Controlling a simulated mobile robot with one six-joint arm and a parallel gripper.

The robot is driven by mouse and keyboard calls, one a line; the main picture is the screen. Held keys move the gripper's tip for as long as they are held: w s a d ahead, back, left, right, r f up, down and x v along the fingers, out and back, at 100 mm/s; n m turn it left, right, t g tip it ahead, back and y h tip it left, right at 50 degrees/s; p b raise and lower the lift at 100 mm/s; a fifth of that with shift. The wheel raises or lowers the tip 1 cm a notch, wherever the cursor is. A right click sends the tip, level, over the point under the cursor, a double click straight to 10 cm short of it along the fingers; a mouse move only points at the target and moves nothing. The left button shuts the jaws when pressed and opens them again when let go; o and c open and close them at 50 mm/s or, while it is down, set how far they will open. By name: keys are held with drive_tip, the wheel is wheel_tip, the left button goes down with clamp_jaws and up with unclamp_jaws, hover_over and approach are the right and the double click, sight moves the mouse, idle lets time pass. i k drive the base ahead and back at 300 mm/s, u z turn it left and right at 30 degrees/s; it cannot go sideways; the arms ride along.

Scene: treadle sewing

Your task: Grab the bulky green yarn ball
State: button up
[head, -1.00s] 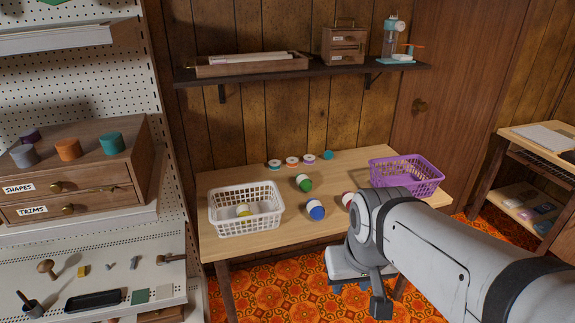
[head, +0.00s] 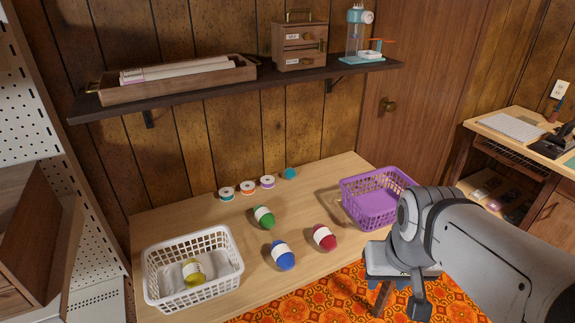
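The green yarn ball (head: 264,217) with a white paper band lies on the wooden table (head: 318,175), toward the back middle. A blue yarn ball (head: 283,256) lies in front of it, and a red yarn ball (head: 324,237) lies to its right. All carry white bands and stand apart from each other. My arm comes in from the lower right. Its grey end part hangs low beyond the table's front right edge, apart from the green ball. The gripper's fingertips cannot be made out.
A white basket (head: 158,285) at the table's left holds a yellow yarn ball (head: 194,272). A purple basket (head: 352,213) stands at the right, close to my arm. Several small spools line the back edge. A dark shelf (head: 215,92) hangs above the table.

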sight(265, 218)
drive_tip(key=u, duration=0.25)
drive_tip(key=i, duration=1.1)
drive_tip(key=u, duration=0.8)
